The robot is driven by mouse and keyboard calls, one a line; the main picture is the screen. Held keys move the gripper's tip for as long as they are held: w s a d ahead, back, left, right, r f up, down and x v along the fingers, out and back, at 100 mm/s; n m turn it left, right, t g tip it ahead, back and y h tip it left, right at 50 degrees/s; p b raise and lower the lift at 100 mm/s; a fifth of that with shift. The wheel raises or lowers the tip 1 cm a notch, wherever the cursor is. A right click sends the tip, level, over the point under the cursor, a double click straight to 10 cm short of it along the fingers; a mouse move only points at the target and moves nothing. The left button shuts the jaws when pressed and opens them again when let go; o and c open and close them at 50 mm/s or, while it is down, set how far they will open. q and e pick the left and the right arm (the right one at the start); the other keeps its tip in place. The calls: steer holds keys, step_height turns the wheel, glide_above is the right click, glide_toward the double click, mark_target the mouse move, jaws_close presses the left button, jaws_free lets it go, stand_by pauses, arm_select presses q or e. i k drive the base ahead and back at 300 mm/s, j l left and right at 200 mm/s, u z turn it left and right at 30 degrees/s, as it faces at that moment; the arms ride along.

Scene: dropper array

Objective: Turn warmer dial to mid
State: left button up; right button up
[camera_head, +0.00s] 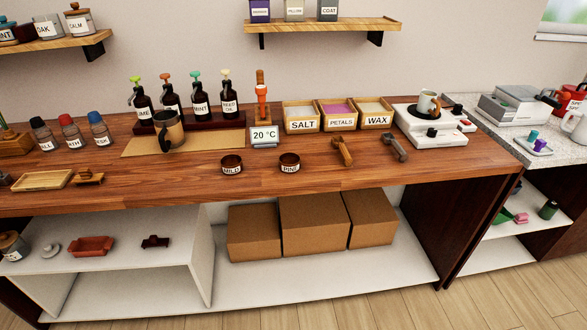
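A white boxy appliance (452,139) that looks like the warmer stands at the right end of the wooden table. A round black dial (432,132) sits on its front; its setting is too small to read. A white and brown cup (427,103) stands on top of the appliance. A small display (264,134) near the table's middle reads "20 °C". Neither of my grippers is in view.
Boxes labelled SALT (301,125), PETALS (341,121) and WAX (378,120) stand left of the appliance. Two tools, one brown (342,151) and one dark (395,148), lie near it. The table's front right is clear. A grey appliance (512,108) stands on the right counter.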

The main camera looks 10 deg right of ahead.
mark_target(432, 132)
steer(key=l+z, duration=0.15)
steer(key=z, duration=0.25)
steer(key=i+l+z, duration=0.1)
steer(key=z, duration=0.3)
steer(key=i+l+z, duration=0.1)
steer(key=z, duration=0.3)
steer(key=i+l+z, duration=0.25)
steer(key=i, duration=0.25)
steer(key=i+l+z, duration=0.2)
steer(key=i, duration=0.35)
